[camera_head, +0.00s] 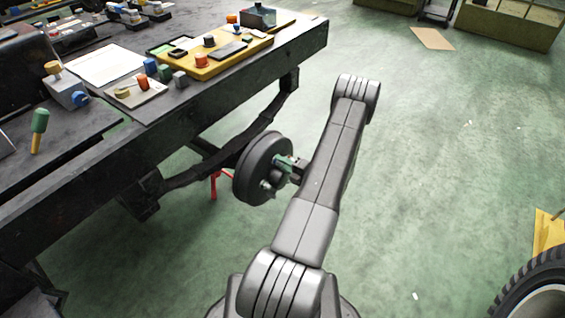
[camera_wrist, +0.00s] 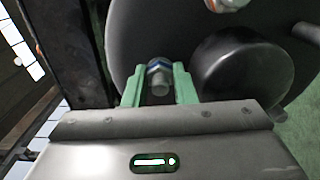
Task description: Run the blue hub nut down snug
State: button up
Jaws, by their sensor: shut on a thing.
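The blue hub nut (camera_wrist: 159,65) shows in the wrist view as a blue-rimmed nut around a grey threaded stud (camera_wrist: 160,84). It sits against the dark hub disc (camera_wrist: 130,35), which is the black wheel hub (camera_head: 256,166) in the head view. My gripper (camera_wrist: 158,88) has its two green fingers on either side of the nut and is shut on it. In the head view my gripper (camera_head: 284,163) reaches the hub face from the right. The fingers hide the sides of the nut, and I cannot tell whether it touches the disc.
A round dark hub boss (camera_wrist: 240,65) stands close to the right of my fingers. Another stud end (camera_wrist: 232,3) shows at the top. A cluttered workbench (camera_head: 150,150) is on the left, with a red stand (camera_head: 214,186) below.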

jog(key=shift+s+d+f+m, duration=0.1)
jog(key=shift+m, duration=0.3)
jog(key=o, duration=1)
